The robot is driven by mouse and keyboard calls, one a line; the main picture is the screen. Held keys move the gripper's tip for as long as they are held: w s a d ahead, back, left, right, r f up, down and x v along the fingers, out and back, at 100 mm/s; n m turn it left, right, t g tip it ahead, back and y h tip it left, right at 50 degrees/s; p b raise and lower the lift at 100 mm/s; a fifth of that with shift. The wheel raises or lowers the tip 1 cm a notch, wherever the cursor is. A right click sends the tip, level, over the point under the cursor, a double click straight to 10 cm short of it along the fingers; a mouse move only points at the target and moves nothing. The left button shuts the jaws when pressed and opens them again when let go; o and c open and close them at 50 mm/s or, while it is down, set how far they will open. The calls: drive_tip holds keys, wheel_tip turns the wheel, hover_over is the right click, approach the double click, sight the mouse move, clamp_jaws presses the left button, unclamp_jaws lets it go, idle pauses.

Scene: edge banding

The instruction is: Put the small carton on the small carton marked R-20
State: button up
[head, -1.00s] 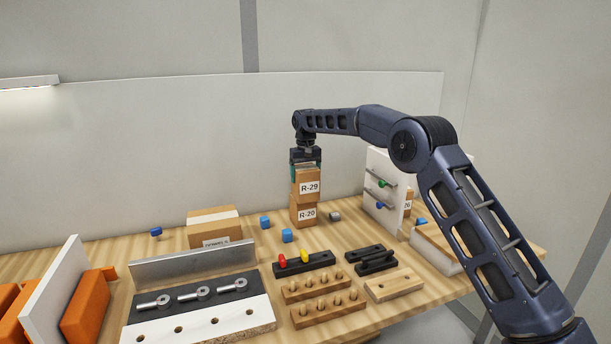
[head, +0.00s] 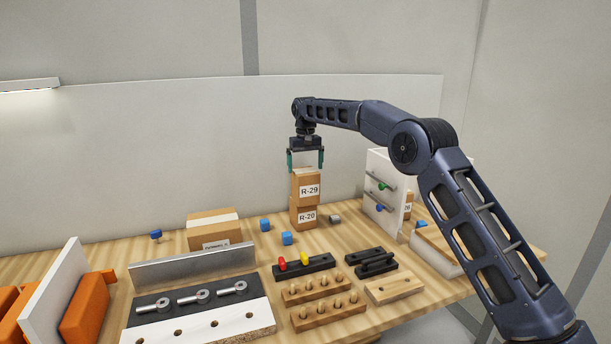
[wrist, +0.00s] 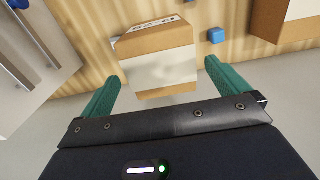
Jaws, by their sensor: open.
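The small carton marked R-29 (head: 308,187) rests on top of the small carton marked R-20 (head: 303,217) on the bench. The two are stacked upright, with the upper one turned slightly against the lower. My gripper (head: 306,166) is open and empty just above the upper carton, its green fingers apart. In the wrist view the upper carton's taped top (wrist: 160,68) lies beyond and between the open fingertips (wrist: 162,80), and the lower carton is mostly hidden beneath it.
Blue blocks (head: 287,238) and a larger carton (head: 213,230) stand to the left. A white drawer unit (head: 378,163) stands close on the right. Wooden peg racks (head: 327,308) and a metal fence (head: 195,266) are in front.

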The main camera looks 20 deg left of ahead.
wheel_tip(320, 180, up, 7)
drive_tip(key=shift+f, duration=0.15)
